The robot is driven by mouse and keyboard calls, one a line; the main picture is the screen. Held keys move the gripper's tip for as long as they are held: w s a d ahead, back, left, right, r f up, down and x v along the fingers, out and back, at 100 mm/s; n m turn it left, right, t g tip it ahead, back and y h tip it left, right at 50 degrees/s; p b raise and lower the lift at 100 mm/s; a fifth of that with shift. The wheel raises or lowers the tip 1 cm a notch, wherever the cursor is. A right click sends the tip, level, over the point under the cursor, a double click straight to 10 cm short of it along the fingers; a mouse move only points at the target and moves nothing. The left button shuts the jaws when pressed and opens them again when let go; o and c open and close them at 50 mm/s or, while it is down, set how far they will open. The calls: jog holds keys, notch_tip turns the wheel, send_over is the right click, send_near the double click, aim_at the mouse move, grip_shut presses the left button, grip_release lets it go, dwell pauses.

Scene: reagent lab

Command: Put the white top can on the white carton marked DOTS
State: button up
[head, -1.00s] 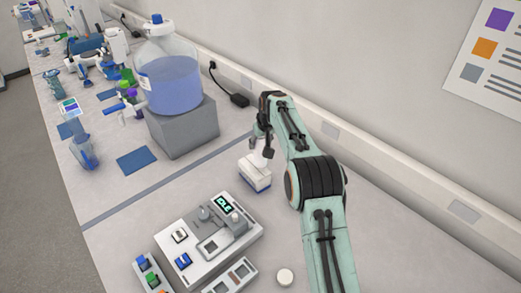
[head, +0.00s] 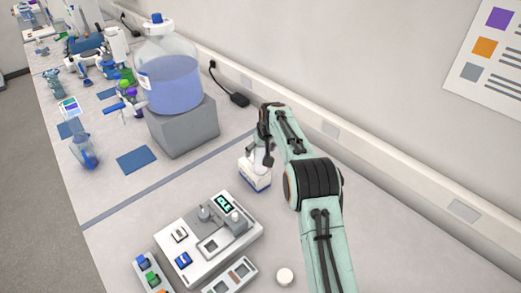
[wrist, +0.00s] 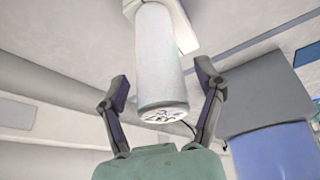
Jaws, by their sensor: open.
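A white can (wrist: 160,60) shows large in the wrist view, with a patterned end face toward my palm. Its far end meets a white carton (wrist: 184,28), and it appears to stand on it. In the head view the white carton (head: 255,181) has a blue lower band, and its marking is too small to read. The can is mostly hidden there behind my gripper (head: 265,158). In the wrist view my gripper (wrist: 164,76) is open, with one finger on each side of the can and gaps visible on both sides.
A grey instrument (head: 208,230) with a lit display stands in front of the carton. A small white round object (head: 285,277) lies at the front. A large blue-filled bottle (head: 170,80) stands on a grey block (head: 184,130) behind left. The wall runs along the right.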

jog(key=v, duration=1.2)
jog(key=s+d+r+m+g+h, duration=0.1)
jog(key=s+d+r, duration=0.25)
jog(key=s, duration=0.75)
jog(key=s+d+r+m+g, duration=0.15)
jog(key=s+d, duration=0.25)
jog(key=s, duration=0.6)
jog(key=s+d+f+g, duration=0.1)
jog(key=s+f, duration=0.1)
jog(key=s, duration=0.8)
jog(key=s+d+f+g, duration=0.1)
jog(key=s+f, duration=0.2)
jog(key=s, duration=0.7)
jog(key=shift+s+d+m, duration=0.25)
jog(key=shift+s+m, duration=0.1)
